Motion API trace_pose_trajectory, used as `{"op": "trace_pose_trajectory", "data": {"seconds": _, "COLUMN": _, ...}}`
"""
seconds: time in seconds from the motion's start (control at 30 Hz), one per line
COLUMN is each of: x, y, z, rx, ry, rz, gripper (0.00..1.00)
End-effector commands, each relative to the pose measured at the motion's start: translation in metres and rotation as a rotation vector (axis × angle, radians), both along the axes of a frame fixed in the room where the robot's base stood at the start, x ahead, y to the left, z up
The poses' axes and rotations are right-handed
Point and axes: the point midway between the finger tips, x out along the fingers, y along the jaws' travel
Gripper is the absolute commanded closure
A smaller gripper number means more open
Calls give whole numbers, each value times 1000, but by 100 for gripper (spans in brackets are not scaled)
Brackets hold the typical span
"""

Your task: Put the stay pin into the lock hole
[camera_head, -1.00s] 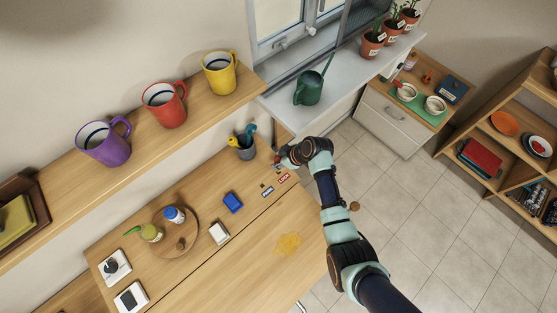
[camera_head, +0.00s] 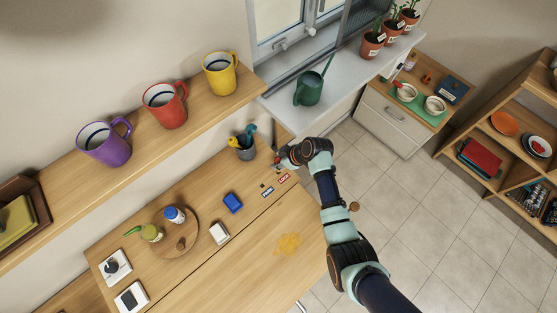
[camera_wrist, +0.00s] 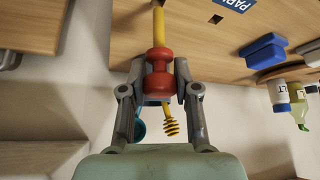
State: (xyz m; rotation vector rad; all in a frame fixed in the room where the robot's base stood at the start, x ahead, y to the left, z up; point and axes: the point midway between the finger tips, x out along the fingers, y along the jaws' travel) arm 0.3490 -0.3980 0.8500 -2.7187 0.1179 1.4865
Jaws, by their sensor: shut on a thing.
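The stay pin (camera_wrist: 159,24) has a yellow shaft and a red knob. In the wrist view my gripper (camera_wrist: 160,75) is shut on the red knob, a finger on each side. In the head view my gripper (camera_head: 278,161) is at the table's far right corner, above the red LOCK label (camera_head: 284,178) and blue PARK label (camera_head: 268,192). A dark square (camera_wrist: 216,19) shows near the PARK label in the wrist view. I cannot make out the lock hole.
A grey cup of utensils (camera_head: 245,152) stands close left of my gripper. A blue box (camera_head: 233,202), a white box (camera_head: 219,232) and a round tray (camera_head: 172,248) with bottles lie further left. A yellow stain (camera_head: 288,244) is on the front panel.

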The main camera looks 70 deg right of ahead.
Motion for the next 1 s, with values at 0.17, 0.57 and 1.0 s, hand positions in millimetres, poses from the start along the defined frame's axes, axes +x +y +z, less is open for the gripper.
{"op": "trace_pose_trajectory", "data": {"seconds": 0.17, "x": 0, "y": 0, "z": 1, "rx": 0, "ry": 0, "rz": 0, "gripper": 99}}
{"op": "trace_pose_trajectory", "data": {"seconds": 0.57, "x": 0, "y": 0, "z": -3, "rx": 0, "ry": 0, "rz": 0, "gripper": 99}}
{"op": "trace_pose_trajectory", "data": {"seconds": 1.0, "x": 0, "y": 0, "z": -14, "rx": 0, "ry": 0, "rz": 0, "gripper": 99}}
